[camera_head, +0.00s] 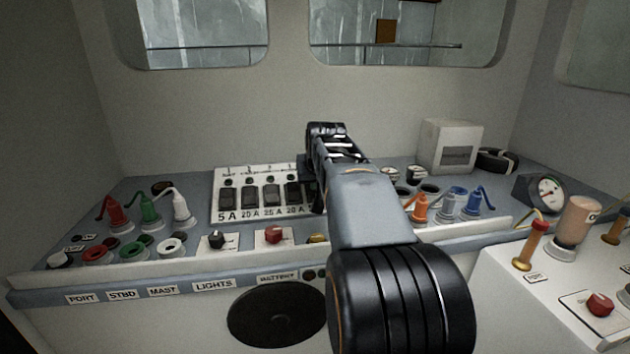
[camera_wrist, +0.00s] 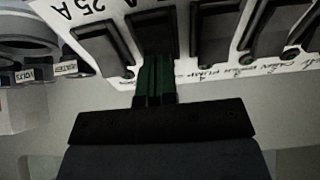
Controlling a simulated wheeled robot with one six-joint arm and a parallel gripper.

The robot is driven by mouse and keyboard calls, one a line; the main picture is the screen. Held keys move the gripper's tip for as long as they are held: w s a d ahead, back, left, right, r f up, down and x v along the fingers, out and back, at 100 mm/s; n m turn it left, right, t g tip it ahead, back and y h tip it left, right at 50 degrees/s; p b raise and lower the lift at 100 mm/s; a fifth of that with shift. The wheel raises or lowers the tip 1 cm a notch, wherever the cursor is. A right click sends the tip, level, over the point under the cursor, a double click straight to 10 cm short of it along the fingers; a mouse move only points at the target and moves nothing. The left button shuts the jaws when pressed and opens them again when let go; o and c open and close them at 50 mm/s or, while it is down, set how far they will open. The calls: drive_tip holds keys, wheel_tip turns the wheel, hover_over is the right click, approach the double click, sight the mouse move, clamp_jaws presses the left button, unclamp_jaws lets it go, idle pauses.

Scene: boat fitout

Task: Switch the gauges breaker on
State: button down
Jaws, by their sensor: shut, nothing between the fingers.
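The white breaker panel (camera_head: 216,213) lies on the grey-blue console, with a row of black rocker breakers marked 5 A, 20 A, 25 A and 20 A. My arm hides its right end. In the wrist view the panel shows upside down along the top, with several black rockers, green dots and handwritten labels too blurred to read fully. My gripper (camera_wrist: 155,66) is shut and empty. Its fingertips are at the lower edge of the second rocker from the left (camera_wrist: 150,32); I cannot tell whether they touch it. I cannot tell which breaker is the gauges one.
Red, green and white capped leads (camera_head: 149,213) stand left of the panel. A red knob (camera_head: 273,234) and a black knob (camera_head: 216,239) sit in front. A white box (camera_head: 450,146), orange and blue leads, and a round gauge (camera_head: 547,193) are to the right.

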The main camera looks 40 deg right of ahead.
drive_tip(key=p, duration=0.2)
drive_tip(key=shift+w+d+r+g+p, duration=0.15)
drive_tip(key=shift+w+r+g+p, duration=0.15)
drive_tip(key=shift+p, duration=0.1)
drive_tip(key=shift+w+d+g+y+p, duration=0.1)
drive_tip(key=shift+w+g+y+p, duration=0.15)
drive_tip(key=shift+p, duration=0.7)
drive_tip(key=shift+f+b, duration=0.55)
drive_tip(key=shift+b, duration=0.05)
drive_tip(key=shift+s, duration=0.1)
drive_tip(key=shift+s+f, duration=0.1)
drive_tip(key=shift+s+a+f+b, duration=0.2)
drive_tip(key=shift+s+a+b, duration=0.15)
drive_tip(key=shift+s+b, duration=0.35)
drive_tip(key=shift+w, duration=0.1)
drive_tip(key=v, duration=1.4)
drive_tip(key=shift+s+f+p, duration=0.25)
drive_tip(key=shift+s+p, duration=0.1)
